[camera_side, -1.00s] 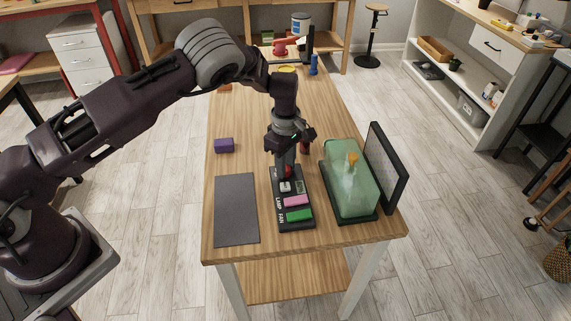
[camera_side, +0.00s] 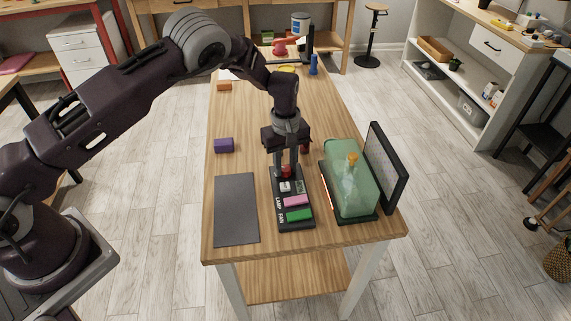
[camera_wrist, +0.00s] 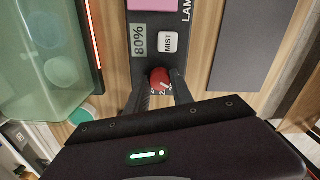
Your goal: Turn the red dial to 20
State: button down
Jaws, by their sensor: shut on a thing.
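The red dial (camera_side: 286,171) sits at the far end of a black control panel (camera_side: 296,222) on the wooden table. My gripper (camera_side: 286,167) points down over it, shut with a finger on each side of the dial. In the wrist view the red dial (camera_wrist: 159,79) shows between the two fingertips (camera_wrist: 159,88). A small white mark and part of a number show on or by it, too small to read surely. The panel also carries a white MIST button (camera_wrist: 168,42) and a display (camera_wrist: 138,40) reading 80%.
A pink LAMP key (camera_side: 296,201) and a green FAN key (camera_side: 299,215) are on the panel's near part. A green glass terrarium (camera_side: 352,190) stands close to the right, with a dark upright panel (camera_side: 387,165) behind it. A grey mat (camera_side: 236,208) and purple block (camera_side: 224,145) lie left.

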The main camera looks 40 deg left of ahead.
aim_at(285, 168)
jog(key=shift+m, duration=0.9)
jog(key=c, duration=1.1)
grip_release()
notch_tip(285, 168, up, 7)
jog(key=shift+r, duration=0.1)
